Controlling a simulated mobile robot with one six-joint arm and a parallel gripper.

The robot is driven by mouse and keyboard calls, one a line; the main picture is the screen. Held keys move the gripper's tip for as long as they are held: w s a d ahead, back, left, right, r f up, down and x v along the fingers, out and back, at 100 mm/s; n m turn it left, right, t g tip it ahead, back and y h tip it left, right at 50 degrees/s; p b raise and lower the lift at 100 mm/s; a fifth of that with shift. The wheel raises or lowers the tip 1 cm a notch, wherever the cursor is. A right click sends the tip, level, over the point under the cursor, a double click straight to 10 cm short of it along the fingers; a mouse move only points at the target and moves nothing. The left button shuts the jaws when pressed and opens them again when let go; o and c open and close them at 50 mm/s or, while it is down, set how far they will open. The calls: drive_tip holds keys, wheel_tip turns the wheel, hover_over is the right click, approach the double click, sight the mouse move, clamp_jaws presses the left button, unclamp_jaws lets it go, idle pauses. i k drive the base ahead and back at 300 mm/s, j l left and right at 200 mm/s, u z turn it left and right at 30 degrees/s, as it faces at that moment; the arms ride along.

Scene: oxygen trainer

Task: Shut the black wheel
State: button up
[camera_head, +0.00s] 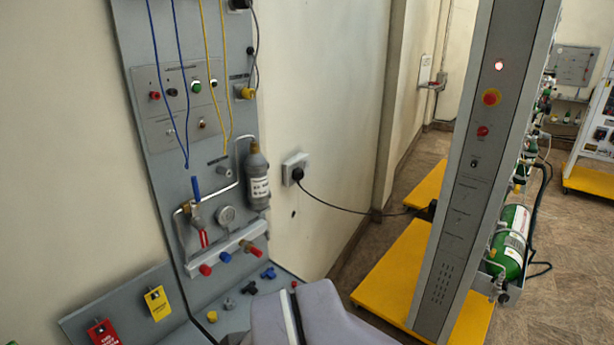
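A small black wheel-like knob (229,303) sits on the grey base ledge, below the upright grey panel, near the bottom of the view. It is between a yellow knob (211,316) and a blue handle (249,288). It is too small to tell how far it is turned. Another dark knob (172,91) is on the upper button plate, so I cannot be sure which is the black wheel. A pale grey-violet part of my own arm covers the bottom middle, right of the ledge. My gripper's fingers do not show.
The upright panel (225,175) carries a grey bottle (257,180), a gauge (228,216), pipes and hanging blue and yellow hoses. A tall grey column (477,180) on a yellow base stands right, with a green cylinder (510,240). Red (103,333) and yellow tags are at lower left.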

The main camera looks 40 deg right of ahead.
sight(504, 298)
drive_tip(key=z, duration=2.25)
drive_tip(key=i+l+u, duration=0.25)
drive_tip(key=l, duration=1.15)
drive_tip(key=k+l+u, duration=0.1)
drive_tip(key=l+u, duration=0.2)
drive_tip(key=l, duration=1.1)
